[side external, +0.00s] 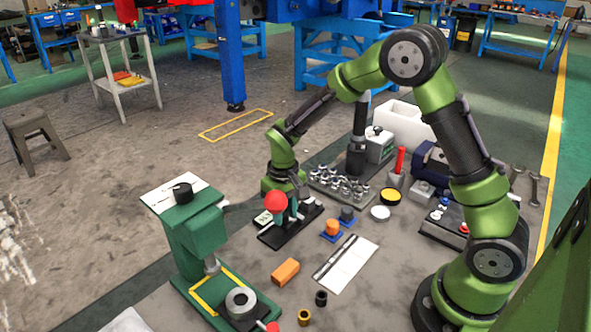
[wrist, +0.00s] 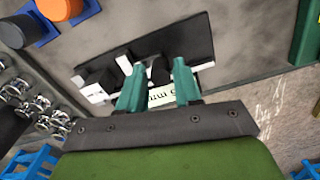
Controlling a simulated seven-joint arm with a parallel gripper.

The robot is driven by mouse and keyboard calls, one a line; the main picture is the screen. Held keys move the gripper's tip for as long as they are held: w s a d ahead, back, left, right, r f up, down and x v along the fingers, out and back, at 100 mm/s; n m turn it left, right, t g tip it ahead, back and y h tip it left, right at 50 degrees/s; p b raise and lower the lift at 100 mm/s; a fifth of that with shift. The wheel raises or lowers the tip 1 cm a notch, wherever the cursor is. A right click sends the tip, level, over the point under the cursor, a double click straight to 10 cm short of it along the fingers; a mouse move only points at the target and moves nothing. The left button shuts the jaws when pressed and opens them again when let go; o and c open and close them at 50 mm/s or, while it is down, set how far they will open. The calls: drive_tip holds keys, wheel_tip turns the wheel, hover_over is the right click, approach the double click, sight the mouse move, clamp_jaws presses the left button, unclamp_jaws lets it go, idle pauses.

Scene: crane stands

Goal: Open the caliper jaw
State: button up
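The caliper appears to be the black fixture with pale jaw pieces on a long dark base plate (side external: 279,238), which also shows in the wrist view (wrist: 185,42). My gripper (wrist: 160,66) has two teal fingers pointing at the plate, with a clear gap between them. In the side view my gripper (side external: 292,210) is low over the plate. A small light piece shows near the fingertips. I cannot tell whether the fingers touch it. A pale card with "mm" lettering (wrist: 160,97) shows between the fingers. The jaw opening is partly hidden by my fingers.
A red ball knob (side external: 276,201) on the green press's (side external: 190,235) lever overlaps my gripper in the side view. Blue pads with orange and dark cylinders (side external: 332,228) lie right of the plate. A tray of metal fittings (side external: 342,186) stands behind. An orange block (side external: 286,272) lies in front.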

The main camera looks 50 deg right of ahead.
sight(284, 214)
wheel_tip(284, 214, up, 17)
drive_tip(key=shift+f, duration=0.2)
idle(0.3)
drive_tip(key=s+r+m+t+y, duration=0.1)
drive_tip(key=s+r+t, duration=0.1)
drive_tip(key=s, duration=0.7)
drive_tip(key=s+a+r+t+y, duration=0.1)
drive_tip(key=s+r+t, duration=0.1)
drive_tip(key=s+t, duration=0.3)
drive_tip(key=s, duration=0.4)
drive_tip(key=shift+s+r+m, duration=0.15)
drive_tip(key=shift+r+m, duration=0.25)
